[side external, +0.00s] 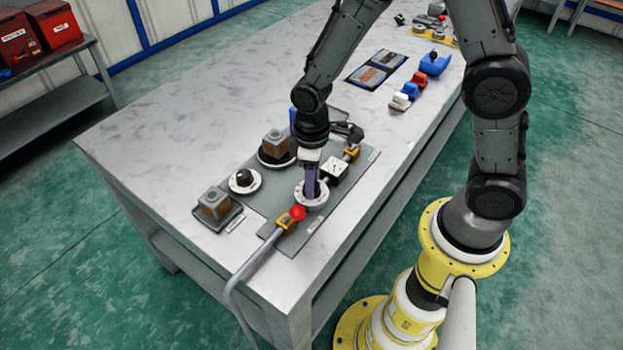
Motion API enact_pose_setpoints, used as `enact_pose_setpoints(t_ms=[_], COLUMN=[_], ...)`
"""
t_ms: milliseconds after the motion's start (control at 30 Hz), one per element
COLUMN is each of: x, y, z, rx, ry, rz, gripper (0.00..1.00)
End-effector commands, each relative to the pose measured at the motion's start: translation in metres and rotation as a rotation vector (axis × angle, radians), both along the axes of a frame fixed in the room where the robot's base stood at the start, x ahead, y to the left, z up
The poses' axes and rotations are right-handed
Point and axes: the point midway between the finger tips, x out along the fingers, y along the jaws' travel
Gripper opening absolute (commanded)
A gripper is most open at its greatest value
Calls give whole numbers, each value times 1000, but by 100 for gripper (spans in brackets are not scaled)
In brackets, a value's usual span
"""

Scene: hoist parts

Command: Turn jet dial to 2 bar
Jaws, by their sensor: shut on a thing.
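The jet dial appears to be the round white-rimmed dial (312,202) on the grey panel, near the middle of the side external view. My gripper (311,190) points down into it, with its purple fingers shut on the dial's knob. The knob and any pointer are hidden behind the fingers, so I cannot read the setting. A square white gauge (335,170) sits just behind and right of the dial. A second round dial with a black knob (243,180) is to the left, apart from my gripper.
A red knob (297,212) and a yellow fitting (286,222) sit close in front of the dial, on a grey pipe (247,268). Amber blocks on dark bases (214,203) stand at the left. The table's left part (160,140) is clear.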

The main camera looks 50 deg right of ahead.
Motion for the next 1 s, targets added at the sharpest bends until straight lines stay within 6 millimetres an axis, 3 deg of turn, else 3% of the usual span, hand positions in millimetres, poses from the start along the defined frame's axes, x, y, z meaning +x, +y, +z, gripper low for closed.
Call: enact_pose_setpoints(t_ms=[367, 1000], x=[0, 0], y=[0, 0], z=[1, 1], rx=[0, 0], ry=[0, -1], rz=[-105, -673], gripper=[0, 0])
